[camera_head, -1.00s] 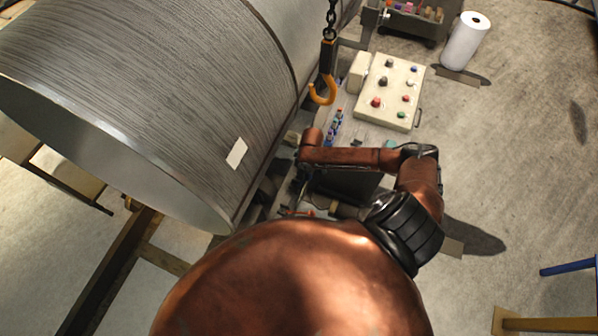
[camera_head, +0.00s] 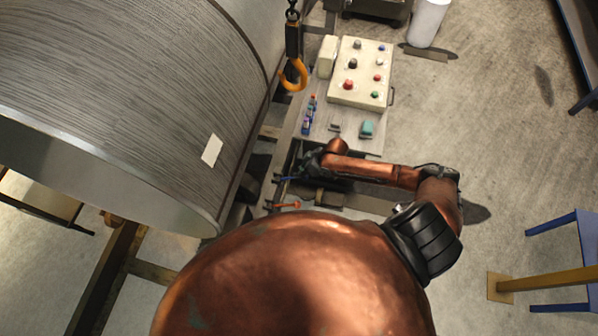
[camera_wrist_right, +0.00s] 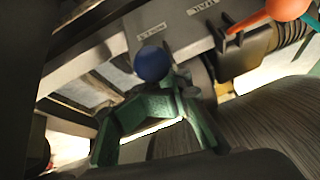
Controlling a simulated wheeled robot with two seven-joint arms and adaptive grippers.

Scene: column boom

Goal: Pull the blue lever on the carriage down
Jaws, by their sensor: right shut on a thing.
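The blue lever shows in the head view as a small blue bar (camera_head: 288,178) at the left end of my right gripper (camera_head: 299,171). In the right wrist view its round blue knob (camera_wrist_right: 153,64) sits at the green fingertips of my right gripper (camera_wrist_right: 158,88). The gripper is shut on the lever; the lever's shaft is mostly hidden. The carriage (camera_wrist_right: 180,33) shows as a grey plate with small labels behind the knob. My left gripper is not in view.
An orange-red lever (camera_head: 287,205) stands close by, below the blue one. The large wound drum (camera_head: 120,90) is to the left. An orange hook (camera_head: 293,75) hangs above, near a cream button panel (camera_head: 361,72). Open floor lies to the right.

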